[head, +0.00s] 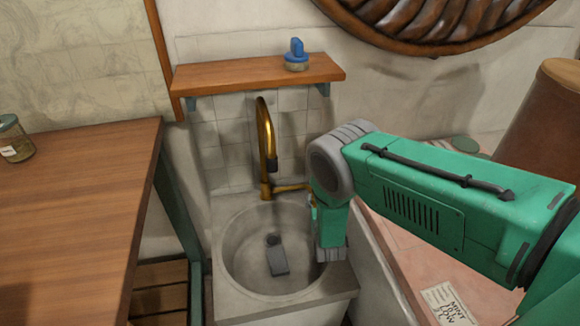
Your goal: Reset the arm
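My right arm (430,195) comes in from the right, green with a grey round joint (332,168). Past the joint, a short green link hangs down over the right rim of the sink and ends in a grey band. I cannot make out any gripper fingers there. My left arm and gripper are not in view. The round stone sink (238,262) is below. A small grey block (279,261) lies in its basin, beside a dark round spot that may be the drain. The arm's link partly hides the sink's right side.
A brass faucet (264,135) rises behind the sink, close to my arm. A wooden shelf (220,78) above holds a blue-topped jar (296,57). A wooden counter (75,215) with a glass jar (14,140) is on the left. A paper label (448,304) lies at lower right.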

